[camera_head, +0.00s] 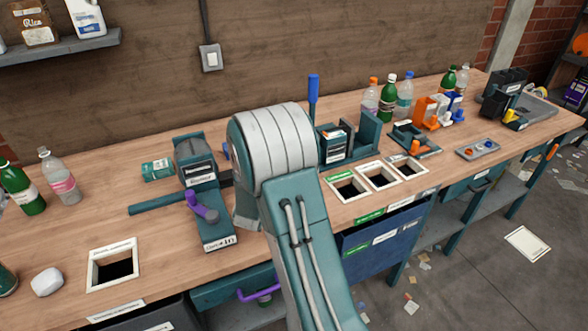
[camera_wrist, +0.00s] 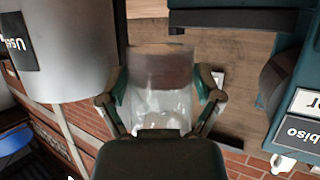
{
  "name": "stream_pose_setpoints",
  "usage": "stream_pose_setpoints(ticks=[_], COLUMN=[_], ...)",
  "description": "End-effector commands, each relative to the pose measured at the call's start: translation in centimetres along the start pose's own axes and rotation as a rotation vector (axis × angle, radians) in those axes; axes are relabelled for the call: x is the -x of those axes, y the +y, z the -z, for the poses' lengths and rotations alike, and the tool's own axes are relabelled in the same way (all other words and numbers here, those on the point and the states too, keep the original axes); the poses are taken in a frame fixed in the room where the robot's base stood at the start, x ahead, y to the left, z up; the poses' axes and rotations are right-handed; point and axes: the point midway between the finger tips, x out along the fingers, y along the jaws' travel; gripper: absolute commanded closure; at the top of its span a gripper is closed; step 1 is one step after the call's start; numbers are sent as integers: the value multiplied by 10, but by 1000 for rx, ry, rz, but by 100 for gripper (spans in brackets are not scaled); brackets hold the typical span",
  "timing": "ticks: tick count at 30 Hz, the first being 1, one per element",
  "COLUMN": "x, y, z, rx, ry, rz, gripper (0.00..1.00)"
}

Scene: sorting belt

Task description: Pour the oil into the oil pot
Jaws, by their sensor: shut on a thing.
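In the wrist view, which appears upside down, my gripper (camera_wrist: 162,84) has its two fingers against the sides of a clear container (camera_wrist: 155,104). A brownish band shows at its far part; I cannot tell whether this is oil inside or the background seen through it. A large pale grey cylinder (camera_wrist: 68,62) with a dark label, partly reading "Use", stands left of the container, apart from it in the picture. It may be the oil pot, but I cannot confirm this. In the head view my own arm hides the gripper and the held container.
A dark teal device (camera_wrist: 292,85) with white labels is close at the right in the wrist view. In the head view the wooden bench (camera_head: 150,225) carries bottles (camera_head: 388,97), a teal clamp device (camera_head: 205,190) and a square opening (camera_head: 112,265).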

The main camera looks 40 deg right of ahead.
Motion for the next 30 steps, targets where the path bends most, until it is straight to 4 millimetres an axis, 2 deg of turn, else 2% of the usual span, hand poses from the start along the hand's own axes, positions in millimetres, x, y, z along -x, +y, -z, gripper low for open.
stream_pose_setpoints(ticks=[11,25,30], x=[5,19,19], y=[4,22,27], z=[15,59,63], rx=[-62,-309,-396], ry=[-17,-103,-136], rz=[34,140,181], gripper=[66,66,66])
